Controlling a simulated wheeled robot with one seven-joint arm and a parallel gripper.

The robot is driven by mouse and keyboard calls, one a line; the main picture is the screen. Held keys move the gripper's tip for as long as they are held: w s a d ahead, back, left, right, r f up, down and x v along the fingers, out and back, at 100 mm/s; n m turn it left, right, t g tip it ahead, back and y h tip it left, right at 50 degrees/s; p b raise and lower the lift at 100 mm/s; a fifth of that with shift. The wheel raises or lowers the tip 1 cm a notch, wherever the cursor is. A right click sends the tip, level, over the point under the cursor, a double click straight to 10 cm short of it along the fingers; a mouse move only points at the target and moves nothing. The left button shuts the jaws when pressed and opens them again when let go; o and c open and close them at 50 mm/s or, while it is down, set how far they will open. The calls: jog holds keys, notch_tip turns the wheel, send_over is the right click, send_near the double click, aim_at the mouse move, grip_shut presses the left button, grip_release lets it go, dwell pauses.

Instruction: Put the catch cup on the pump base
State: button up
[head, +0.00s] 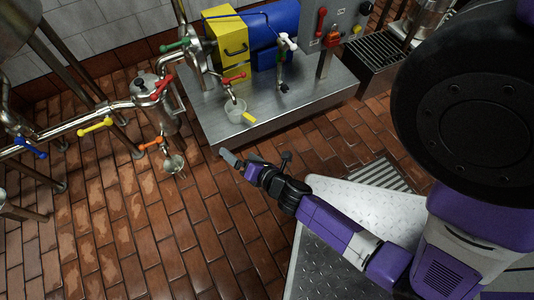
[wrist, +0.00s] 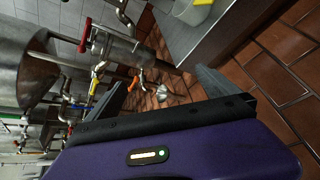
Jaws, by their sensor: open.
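The catch cup (head: 235,108), a clear cup with a yellow handle (head: 249,118), stands upright on the pump base (head: 285,118), near its front left edge. The pump base is a low steel platform. In the wrist view, the cup (wrist: 191,11) is partly cut off by the top edge, on the grey base surface (wrist: 190,40). My gripper (head: 257,158) is open and empty, in front of the base's front edge and apart from the cup. Its fingers (wrist: 165,90) spread wide in the wrist view, with nothing between them.
A yellow box (head: 228,36) and blue motor (head: 275,30) stand on the base behind the cup. A red-handled pipe outlet (head: 233,78) hangs just above the cup. Pipes with coloured valves (head: 95,125) run at left. The brick floor (head: 150,230) is clear in front.

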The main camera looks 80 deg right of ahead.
jog(key=s+a+r+m+t+y, duration=0.1)
jog(key=s+a+r+m+y, duration=0.1)
jog(key=s+a+r+m, duration=0.35)
jog(key=s+a+r+m+t+y, duration=0.2)
jog(key=s+a+r+m, duration=0.15)
jog(key=a+r, duration=0.4)
jog(key=s+a+r+m+y, duration=0.1)
jog(key=s+a+r+m, duration=0.1)
jog(key=r+m, duration=0.3)
jog(key=s+a+r+m+y, duration=0.2)
jog(key=a+r+m, duration=0.1)
jog(key=r+m, duration=0.2)
notch_tip(320, 180, up, 2)
jog(key=shift+s+a+r+t+y, duration=0.1)
jog(key=shift+s+a+t+y, duration=0.1)
jog(key=shift+a+t+y, duration=0.15)
notch_tip(320, 180, up, 30)
jog(key=p, duration=2.9)
jog(key=shift+p, duration=0.35)
jog(key=shift+f, duration=0.2)
